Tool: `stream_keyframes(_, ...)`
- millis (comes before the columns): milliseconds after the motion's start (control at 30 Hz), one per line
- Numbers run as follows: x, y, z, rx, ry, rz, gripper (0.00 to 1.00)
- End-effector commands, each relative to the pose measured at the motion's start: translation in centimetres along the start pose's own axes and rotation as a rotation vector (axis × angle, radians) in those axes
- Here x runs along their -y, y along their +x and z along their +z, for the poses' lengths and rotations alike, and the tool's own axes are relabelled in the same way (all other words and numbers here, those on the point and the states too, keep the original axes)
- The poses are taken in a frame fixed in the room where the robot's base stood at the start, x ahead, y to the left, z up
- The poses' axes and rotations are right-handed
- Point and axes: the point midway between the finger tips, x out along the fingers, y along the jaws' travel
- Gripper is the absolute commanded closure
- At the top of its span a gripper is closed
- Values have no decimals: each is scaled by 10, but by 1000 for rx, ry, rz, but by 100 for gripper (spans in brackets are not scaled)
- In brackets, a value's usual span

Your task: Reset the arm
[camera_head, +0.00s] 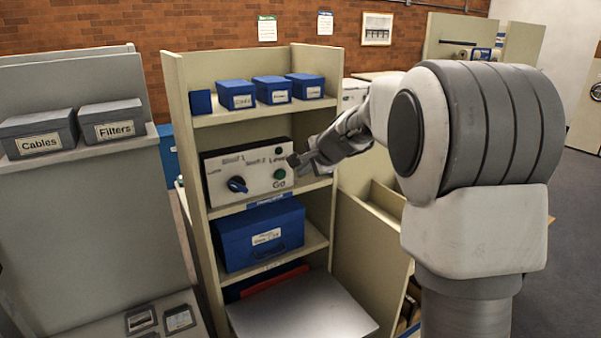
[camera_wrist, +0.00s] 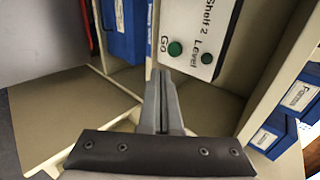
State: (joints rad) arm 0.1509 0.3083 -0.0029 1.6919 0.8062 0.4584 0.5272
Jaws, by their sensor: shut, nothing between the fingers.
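My gripper (camera_head: 306,164) is shut and empty, just in front of the right side of a white control panel (camera_head: 222,178) on the middle shelf. The panel has a blue knob (camera_head: 237,184) on its left and two green buttons on its right, the lower one labelled Go (camera_head: 280,174). In the wrist view my gripper's fingers (camera_wrist: 163,78) are together and point toward the panel, close to the green Go button (camera_wrist: 175,48). I cannot tell whether the fingertips touch the panel.
The beige shelf unit (camera_head: 175,95) holds small blue boxes (camera_head: 272,89) on top and a large blue box (camera_head: 261,234) below. A grey platform (camera_head: 300,312) stands at its foot. At left, a grey rack holds boxes labelled Cables (camera_head: 40,134) and Filters (camera_head: 111,121).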

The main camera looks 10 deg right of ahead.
Motion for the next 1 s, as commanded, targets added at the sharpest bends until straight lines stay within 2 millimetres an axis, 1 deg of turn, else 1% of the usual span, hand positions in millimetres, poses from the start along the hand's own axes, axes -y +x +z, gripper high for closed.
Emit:
stream_keyframes(300, 0, -2, 1, 0, -4, 1, 100)
stream_keyframes(367, 0, -7, 4, 3, -22, 2, 100)
stream_keyframes(433, -2, -18, 12, 11, -64, 11, 100)
stream_keyframes(467, -4, -25, 17, 16, -91, 16, 100)
stream_keyframes(567, -13, -56, 38, 33, -211, 40, 100)
stream_keyframes(600, -19, -69, 47, 41, -267, 53, 100)
stream_keyframes(667, -31, -90, 60, 54, -354, 74, 100)
stream_keyframes(700, -39, -103, 68, 62, -411, 89, 100)
stream_keyframes(767, -52, -122, 80, 72, -495, 111, 100)
stream_keyframes(800, -62, -135, 87, 79, -552, 126, 100)
stream_keyframes(867, -78, -153, 97, 89, -635, 149, 100)
stream_keyframes(1000, -119, -192, 115, 107, -825, 208, 100)
